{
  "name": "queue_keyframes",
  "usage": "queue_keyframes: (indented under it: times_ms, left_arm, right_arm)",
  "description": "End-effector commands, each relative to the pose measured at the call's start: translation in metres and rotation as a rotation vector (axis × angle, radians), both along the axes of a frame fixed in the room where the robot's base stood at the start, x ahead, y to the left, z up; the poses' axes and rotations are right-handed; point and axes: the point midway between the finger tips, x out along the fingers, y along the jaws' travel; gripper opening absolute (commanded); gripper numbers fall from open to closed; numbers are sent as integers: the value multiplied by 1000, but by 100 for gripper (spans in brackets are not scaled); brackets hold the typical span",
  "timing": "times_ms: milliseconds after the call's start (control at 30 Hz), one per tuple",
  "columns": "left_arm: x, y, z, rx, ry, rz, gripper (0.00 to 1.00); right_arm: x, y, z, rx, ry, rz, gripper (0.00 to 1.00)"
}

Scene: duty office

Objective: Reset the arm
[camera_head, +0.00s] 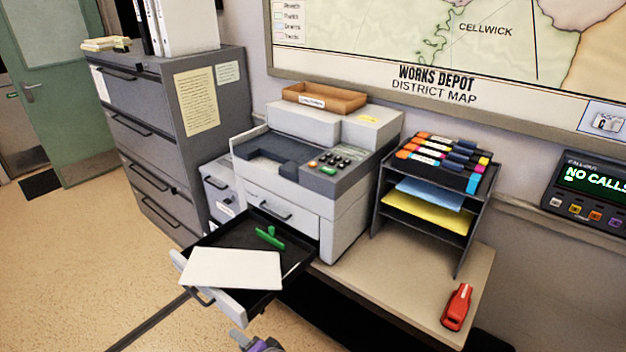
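My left gripper (256,343) shows only in part at the bottom edge of the head view, as a small grey and purple piece. It is below the open paper drawer (297,262) of the printer and apart from it in the picture. Its fingers are too cut off to tell whether they are open or shut. My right gripper is not in view.
The drawer juts out from the printer (338,222), holding white paper (232,268) and a green piece (269,237). A red stapler (457,307) lies on the desk (405,282) beside the black sorter (462,252). A grey cabinet (150,150) stands left; floor is clear there.

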Motion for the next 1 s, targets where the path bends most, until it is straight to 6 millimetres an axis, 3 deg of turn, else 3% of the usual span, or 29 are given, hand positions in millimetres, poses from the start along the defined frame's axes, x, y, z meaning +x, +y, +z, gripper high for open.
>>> queue_keyframes:
  times_ms: [33, 200, 500, 733, 1000]
  left_arm:
    - [-12, 15, -3, -72, 34, 34, 40]
    - [-52, 36, -14, -348, 112, 127, 40]
    - [-115, 34, -15, -806, 105, 284, 40]
    - [-135, 24, -9, -1007, 55, 350, 40]
    - [-137, 21, -7, -1044, 44, 360, 40]
  right_arm:
    - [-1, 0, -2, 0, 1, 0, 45]
    - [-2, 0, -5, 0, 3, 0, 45]
    - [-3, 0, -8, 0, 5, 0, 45]
    - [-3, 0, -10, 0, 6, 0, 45]
    - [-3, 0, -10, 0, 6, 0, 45]
